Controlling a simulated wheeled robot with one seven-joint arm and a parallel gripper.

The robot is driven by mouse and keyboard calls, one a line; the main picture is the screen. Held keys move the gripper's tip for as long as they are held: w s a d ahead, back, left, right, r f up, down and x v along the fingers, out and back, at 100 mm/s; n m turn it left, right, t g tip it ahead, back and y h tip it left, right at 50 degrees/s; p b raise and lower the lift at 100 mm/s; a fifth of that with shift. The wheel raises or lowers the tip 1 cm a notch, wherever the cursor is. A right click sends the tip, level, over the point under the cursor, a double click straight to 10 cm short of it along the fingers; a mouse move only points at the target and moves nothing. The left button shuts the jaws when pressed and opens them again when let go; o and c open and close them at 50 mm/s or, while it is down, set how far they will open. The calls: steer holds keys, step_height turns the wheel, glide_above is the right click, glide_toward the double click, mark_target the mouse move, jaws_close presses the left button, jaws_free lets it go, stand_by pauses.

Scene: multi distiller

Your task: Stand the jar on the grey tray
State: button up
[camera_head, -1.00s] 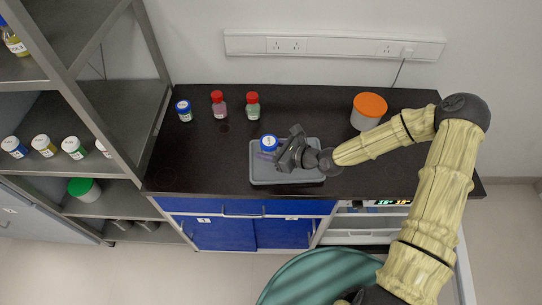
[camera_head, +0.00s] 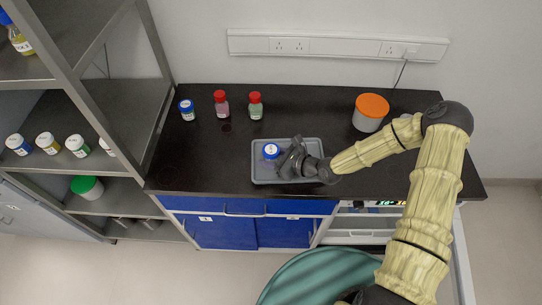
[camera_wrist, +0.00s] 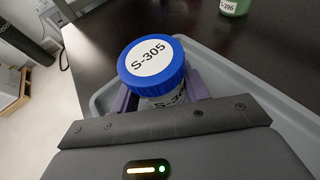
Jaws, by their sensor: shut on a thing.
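The jar (camera_head: 271,151) has a blue lid with a white label reading S-305, clearest in the wrist view (camera_wrist: 151,62). It is upright over the left part of the grey tray (camera_head: 310,149), which lies on the black bench top. My gripper (camera_head: 278,156) reaches in from the right, low over the tray, and is shut on the jar. Its purple fingers show at both sides of the jar in the wrist view (camera_wrist: 160,95). The jar's base is hidden, so I cannot tell whether it touches the tray floor.
A blue-lidded jar (camera_head: 187,110) and two red-capped bottles, one pink (camera_head: 222,105) and one green (camera_head: 255,106), stand behind the tray. An orange-lidded tub (camera_head: 370,113) stands back right. A metal shelf (camera_head: 110,95) with jars is at the left. The bench left of the tray is clear.

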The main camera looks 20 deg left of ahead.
steer(key=o, duration=1)
steer(key=shift+f, duration=0.1)
steer(key=shift+d+r, duration=0.1)
steer(key=shift+r, duration=0.1)
steer(key=b+v, duration=0.1)
steer(key=v, duration=1.1)
